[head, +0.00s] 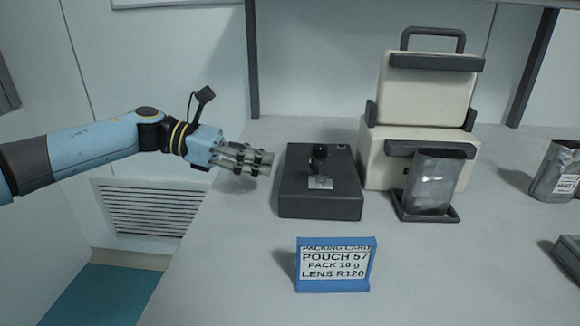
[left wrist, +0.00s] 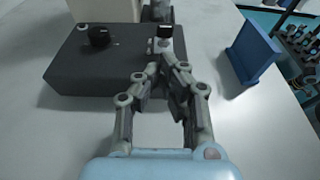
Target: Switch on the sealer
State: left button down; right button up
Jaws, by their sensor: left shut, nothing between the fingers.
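The sealer is a cream machine (head: 425,85) with dark trim and a top handle, at the back right of the head view. A dark grey control box (head: 318,200) stands left of it, with a black ball-topped knob (head: 320,151) and a small light plate (head: 320,183) on top. My left gripper (head: 264,163) is shut and empty, just left of the box. In the left wrist view, the gripper (left wrist: 168,72) points at the box (left wrist: 80,68), with the knob (left wrist: 100,36) ahead and to the left. Contact with the box cannot be told. My right gripper is not visible.
A silver pouch (head: 433,182) stands in a dark holder before the sealer. Another pouch (head: 556,172) stands at the right. A blue-framed packing card (head: 335,285) stands in front of the box. The tabletop between card and box is clear.

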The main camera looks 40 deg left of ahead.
aim_at(310, 159)
pick_arm(q)
jog(key=x, duration=0.5)
jog(key=shift+w+d+f+p, duration=0.1)
jog(key=shift+w+d+p, duration=0.05)
jog(key=shift+d+p, duration=0.15)
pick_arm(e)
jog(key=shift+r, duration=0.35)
